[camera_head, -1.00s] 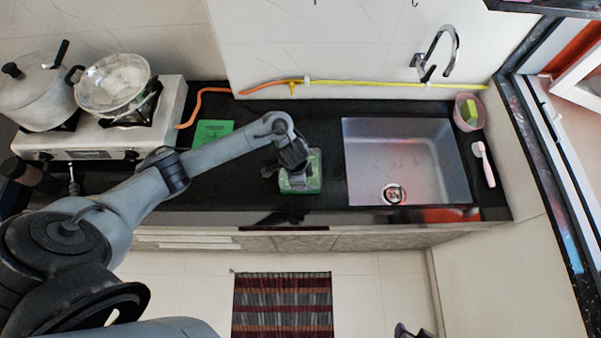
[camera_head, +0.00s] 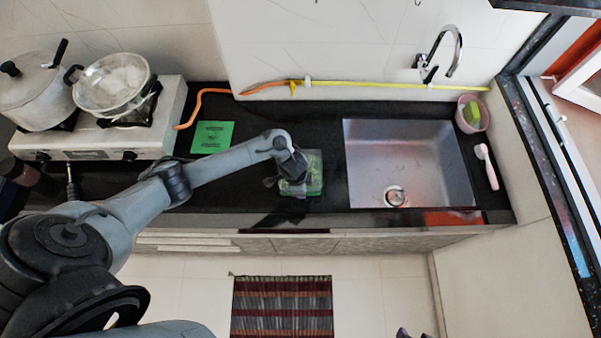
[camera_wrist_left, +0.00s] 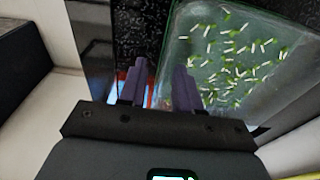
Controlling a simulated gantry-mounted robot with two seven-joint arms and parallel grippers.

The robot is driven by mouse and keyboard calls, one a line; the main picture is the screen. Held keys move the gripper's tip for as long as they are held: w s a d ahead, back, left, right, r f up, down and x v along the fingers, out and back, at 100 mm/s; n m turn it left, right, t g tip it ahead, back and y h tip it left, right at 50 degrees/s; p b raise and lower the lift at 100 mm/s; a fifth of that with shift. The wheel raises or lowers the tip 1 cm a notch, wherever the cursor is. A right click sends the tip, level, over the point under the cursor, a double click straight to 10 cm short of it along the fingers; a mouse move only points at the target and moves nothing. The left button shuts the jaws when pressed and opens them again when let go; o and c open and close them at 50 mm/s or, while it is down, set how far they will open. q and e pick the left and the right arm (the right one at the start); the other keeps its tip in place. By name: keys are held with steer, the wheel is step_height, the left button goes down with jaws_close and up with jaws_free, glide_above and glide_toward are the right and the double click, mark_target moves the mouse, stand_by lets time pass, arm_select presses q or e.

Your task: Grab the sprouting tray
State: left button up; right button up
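The sprouting tray (camera_head: 315,172) is a clear green box on the black counter left of the sink. My left gripper is at its left side, and the wrist hides part of the tray in the head view. In the left wrist view the tray (camera_wrist_left: 235,60) holds many pale and green sprouts. My left gripper (camera_wrist_left: 160,85) is open there, with one finger outside the tray's near-left wall and the other over its inside. I cannot tell whether either finger touches it. A small dark tip of my right gripper (camera_head: 403,333) shows at the bottom edge.
The sink (camera_head: 410,150) with a tap (camera_head: 438,60) is right of the tray. A green card (camera_head: 212,137) lies behind my left arm. A stove (camera_head: 165,120) with pots stands left. A hose (camera_head: 350,83) runs along the back.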

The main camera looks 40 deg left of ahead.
arm_select(q)
jaws_close()
steer(key=shift+r, duration=0.2)
